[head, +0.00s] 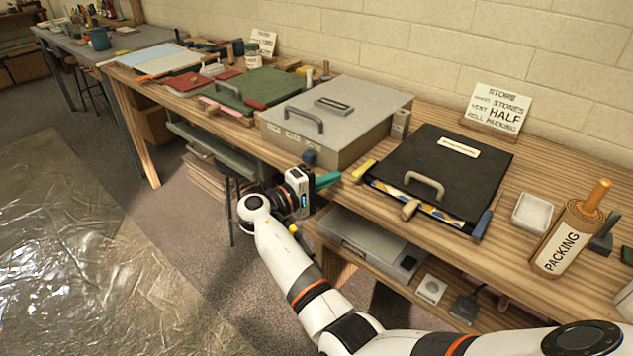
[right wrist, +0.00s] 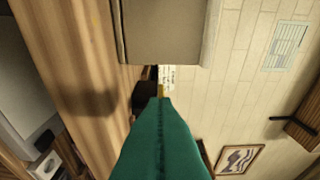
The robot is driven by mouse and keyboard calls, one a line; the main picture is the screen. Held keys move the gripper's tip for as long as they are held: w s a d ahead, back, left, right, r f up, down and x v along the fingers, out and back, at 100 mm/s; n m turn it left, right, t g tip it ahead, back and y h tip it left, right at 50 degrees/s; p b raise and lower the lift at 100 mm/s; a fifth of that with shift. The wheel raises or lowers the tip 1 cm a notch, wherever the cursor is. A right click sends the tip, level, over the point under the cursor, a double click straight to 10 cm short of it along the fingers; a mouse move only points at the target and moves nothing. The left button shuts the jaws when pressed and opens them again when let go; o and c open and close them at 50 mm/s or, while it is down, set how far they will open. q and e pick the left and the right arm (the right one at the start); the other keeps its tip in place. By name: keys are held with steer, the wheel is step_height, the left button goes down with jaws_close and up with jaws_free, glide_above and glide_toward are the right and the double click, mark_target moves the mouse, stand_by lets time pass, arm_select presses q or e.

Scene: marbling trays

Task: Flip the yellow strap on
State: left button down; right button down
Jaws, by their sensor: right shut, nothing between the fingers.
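The yellow strap (head: 364,169) is a short strip at the left front corner of the black-lidded tray (head: 470,172), near the front of the wooden bench. A tan strap (head: 409,210) and a blue strap (head: 482,224) show along the same tray's front edge. My right gripper (head: 337,179) has teal fingers, shut and empty, a little left of the yellow strap. In the right wrist view the shut fingers (right wrist: 160,110) fill the lower middle, with a small yellow bit (right wrist: 161,90) just beyond their tips. Whether they touch it I cannot tell. My left gripper is out of view.
A grey lidded box (head: 370,105) stands left of the black tray, with a dark blue knob (head: 309,157) at its front. A white dish (head: 532,212) and a roll marked PACKING (head: 562,240) stand to the right. A shelf below holds a grey case (head: 365,240).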

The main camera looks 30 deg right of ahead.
mark_target(341, 186)
steer(key=shift+w+d, duration=0.15)
steer(key=shift+d, duration=0.8)
steer(key=shift+w+d, duration=0.15)
steer(key=shift+d, duration=0.75)
steer(key=shift+s+n+t+p, duration=0.4)
steer(key=shift+t+p, duration=0.2)
steer(key=shift+p, duration=0.25)
